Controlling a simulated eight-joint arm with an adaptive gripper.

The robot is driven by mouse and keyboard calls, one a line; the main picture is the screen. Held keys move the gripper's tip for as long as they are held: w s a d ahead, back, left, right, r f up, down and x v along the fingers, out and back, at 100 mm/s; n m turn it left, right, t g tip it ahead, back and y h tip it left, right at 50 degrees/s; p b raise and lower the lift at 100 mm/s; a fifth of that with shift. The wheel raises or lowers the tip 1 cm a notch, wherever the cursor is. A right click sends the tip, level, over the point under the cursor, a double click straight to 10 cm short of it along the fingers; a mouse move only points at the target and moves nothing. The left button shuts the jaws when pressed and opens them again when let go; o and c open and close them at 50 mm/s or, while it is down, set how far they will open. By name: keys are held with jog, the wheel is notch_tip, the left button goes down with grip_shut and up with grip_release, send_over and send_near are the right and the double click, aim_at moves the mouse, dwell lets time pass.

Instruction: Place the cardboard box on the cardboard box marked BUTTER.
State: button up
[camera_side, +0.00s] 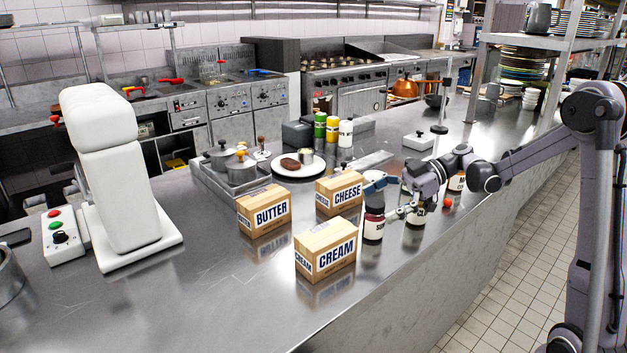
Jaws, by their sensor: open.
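The cardboard box marked BUTTER (270,214) stands on the steel counter, left of the other boxes. A box marked CHEESE (345,198) stands behind and to the right, apart from it. A box marked CREAM (336,257) stands nearest the camera. All three boxes appear upright, with nothing on top of them. The task line does not say which unmarked or other box is meant. My gripper (381,199) is open, low over the counter just right of the CHEESE box, with its fingers pointing left. Whether it touches the box or the jar beside it cannot be told.
A plate (299,168) with food, pots on a tray (214,184) and bottles are behind. A white machine (120,190) stands left.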

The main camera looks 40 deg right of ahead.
send_near(330, 231)
jog(key=w+x, duration=0.1)
jog(key=x, duration=0.2)
jog(key=shift+s+x, duration=0.2)
jog(key=shift+x, duration=1.1)
jog(key=shift+s+x, duration=0.2)
jog(key=shift+x, duration=1.05)
jog(key=shift+a, duration=0.15)
jog(key=c, duration=1.9)
